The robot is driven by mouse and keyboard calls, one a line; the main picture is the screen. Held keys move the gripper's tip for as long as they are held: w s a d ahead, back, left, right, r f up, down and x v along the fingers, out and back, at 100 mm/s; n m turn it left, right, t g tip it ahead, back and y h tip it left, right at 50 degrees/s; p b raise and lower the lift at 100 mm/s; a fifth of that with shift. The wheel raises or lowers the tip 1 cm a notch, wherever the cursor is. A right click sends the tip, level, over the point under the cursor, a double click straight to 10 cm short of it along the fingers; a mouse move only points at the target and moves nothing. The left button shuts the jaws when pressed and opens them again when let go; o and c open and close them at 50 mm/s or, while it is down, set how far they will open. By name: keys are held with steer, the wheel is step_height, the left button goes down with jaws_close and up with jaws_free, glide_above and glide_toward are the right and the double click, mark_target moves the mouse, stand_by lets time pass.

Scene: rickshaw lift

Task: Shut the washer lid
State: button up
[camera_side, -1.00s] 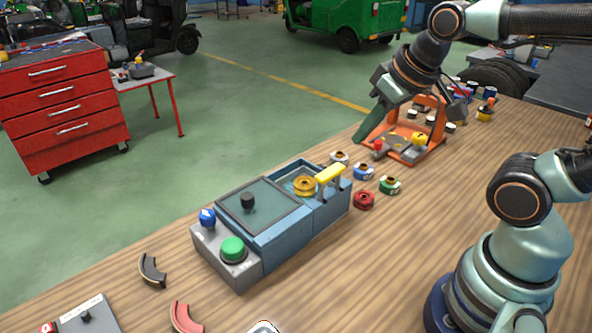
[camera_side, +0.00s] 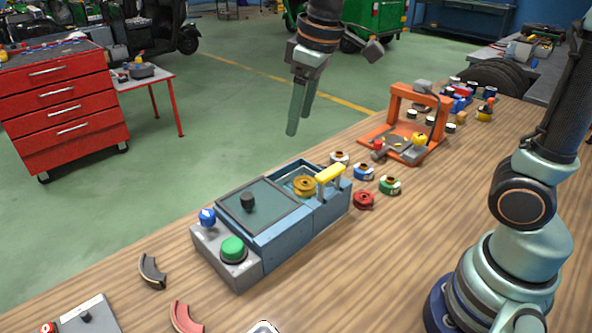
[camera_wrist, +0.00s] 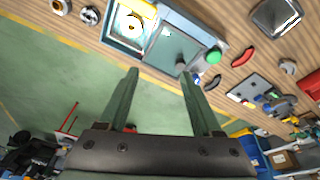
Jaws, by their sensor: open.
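The washer (camera_side: 285,232) is a blue box on the wooden bench. Its dark see-through lid (camera_side: 262,212), with a black knob (camera_side: 247,201), covers the left part of the top. The right compartment is uncovered, and a gold ring-shaped part (camera_side: 304,185) sits in it. A yellow handle (camera_side: 330,174) stands at the right end. My gripper (camera_side: 300,112) is open and empty, in the air above and behind the washer. In the wrist view, my gripper (camera_wrist: 159,73) points toward the washer, with the lid (camera_wrist: 172,48) and gold part (camera_wrist: 134,24) ahead of the fingers.
A blue knob (camera_side: 207,217) and green button (camera_side: 233,249) are at the washer's left end. Several coloured nut-like parts (camera_side: 363,200) lie to its right. An orange frame (camera_side: 412,120) stands farther back. Curved black (camera_side: 152,271) and red (camera_side: 186,318) pieces lie in front.

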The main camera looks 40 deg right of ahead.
mark_target(247, 196)
steer(key=w+a+f+n+g, duration=0.3)
steer(key=w+a+f+n, duration=0.15)
steer(key=w+a, duration=0.3)
steer(key=f, duration=1.2)
steer(key=shift+s+a+f, duration=0.2)
steer(key=shift+s+a, duration=0.2)
jaws_close()
steer(key=shift+r, duration=0.1)
stand_by(0.6)
